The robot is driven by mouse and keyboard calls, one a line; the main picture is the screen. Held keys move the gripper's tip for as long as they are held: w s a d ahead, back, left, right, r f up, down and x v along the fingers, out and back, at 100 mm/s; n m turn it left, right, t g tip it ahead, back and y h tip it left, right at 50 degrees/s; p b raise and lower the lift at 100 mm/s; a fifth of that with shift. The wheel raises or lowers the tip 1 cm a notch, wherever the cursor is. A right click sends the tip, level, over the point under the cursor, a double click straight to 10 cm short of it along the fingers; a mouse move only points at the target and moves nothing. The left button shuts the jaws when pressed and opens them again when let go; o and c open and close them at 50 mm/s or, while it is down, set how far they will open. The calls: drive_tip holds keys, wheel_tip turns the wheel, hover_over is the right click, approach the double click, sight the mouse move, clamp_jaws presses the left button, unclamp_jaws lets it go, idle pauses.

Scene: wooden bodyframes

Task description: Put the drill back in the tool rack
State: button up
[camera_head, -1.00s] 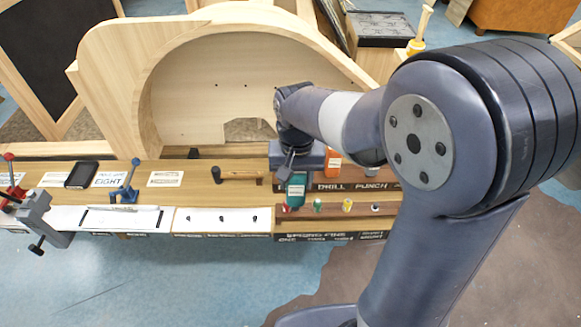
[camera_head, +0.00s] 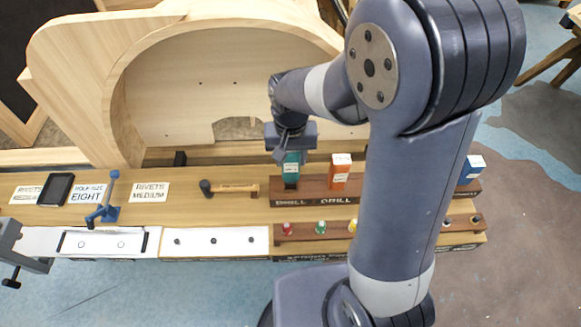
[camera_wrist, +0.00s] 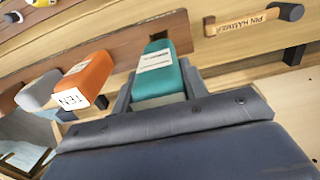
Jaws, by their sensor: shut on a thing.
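The drill is a teal block-shaped tool with a white label; it shows in the head view (camera_head: 291,172) and in the wrist view (camera_wrist: 160,72). My gripper (camera_wrist: 157,84) is shut on it, with one finger on each side. The tool rack (camera_head: 312,194) is a brown wooden strip with "DRILL" lettering on its front edge. The drill stands roughly upright at the rack's left end, above the lettering. Its far end meets the rack wood in the wrist view; I cannot tell how deep it sits. My wrist hides its top in the head view.
An orange tool (camera_head: 340,171) stands in the rack just right of the drill. A blue tool (camera_head: 472,169) is at the rack's right end. A pin hammer (camera_head: 230,188) lies left. A lower rack (camera_head: 300,231) holds small coloured pieces. A curved wooden frame (camera_head: 125,65) rises behind.

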sight(291, 169)
drive_tip(key=shift+f, duration=2.25)
drive_tip(key=shift+f, duration=0.25)
drive_tip(key=o, duration=1.2)
drive_tip(key=shift+r, duration=0.1)
drive_tip(key=shift+r, duration=0.65)
wheel_tip(291, 169, up, 11)
drive_tip(key=shift+r, duration=0.1)
